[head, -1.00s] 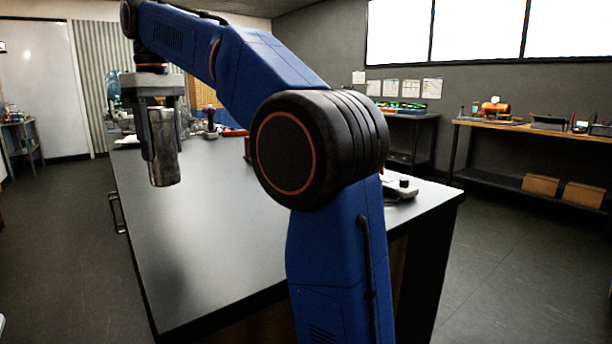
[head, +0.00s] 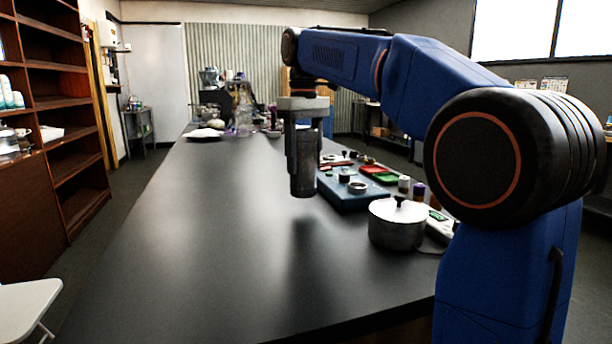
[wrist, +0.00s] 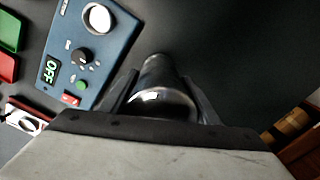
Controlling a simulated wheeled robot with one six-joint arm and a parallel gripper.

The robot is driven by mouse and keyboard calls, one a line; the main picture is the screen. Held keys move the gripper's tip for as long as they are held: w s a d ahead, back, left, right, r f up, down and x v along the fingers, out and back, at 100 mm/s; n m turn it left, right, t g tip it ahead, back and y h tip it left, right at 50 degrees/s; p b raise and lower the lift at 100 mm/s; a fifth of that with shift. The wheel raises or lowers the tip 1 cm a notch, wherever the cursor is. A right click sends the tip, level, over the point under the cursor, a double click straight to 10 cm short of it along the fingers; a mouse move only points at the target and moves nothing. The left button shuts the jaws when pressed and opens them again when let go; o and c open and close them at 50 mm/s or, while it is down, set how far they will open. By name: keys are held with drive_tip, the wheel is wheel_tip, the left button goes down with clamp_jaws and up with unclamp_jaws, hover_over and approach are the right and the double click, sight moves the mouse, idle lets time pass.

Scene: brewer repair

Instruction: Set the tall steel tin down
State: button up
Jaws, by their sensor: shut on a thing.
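The tall steel tin (head: 305,180) is a dark, shiny cylinder held upright in my gripper (head: 303,150). The jaws are shut on its sides. In the head view its bottom appears above the dark bench top (head: 200,240), with a blurred dark patch on the surface below it. In the wrist view the tin (wrist: 162,100) sits between the two fingers (wrist: 160,95), its shiny rounded end nearest the camera.
A blue panel (head: 345,195) with knobs and an OFF display stands right of the tin; it also shows in the wrist view (wrist: 112,45). A lidded pot (head: 397,228) and red and green trays (head: 378,174) are nearby. The bench's left and front are clear.

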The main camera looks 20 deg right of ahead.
sight(304, 174)
drive_tip(key=shift+f, duration=2.05)
drive_tip(key=o, duration=1.2)
drive_tip(key=shift+a+f, duration=0.1)
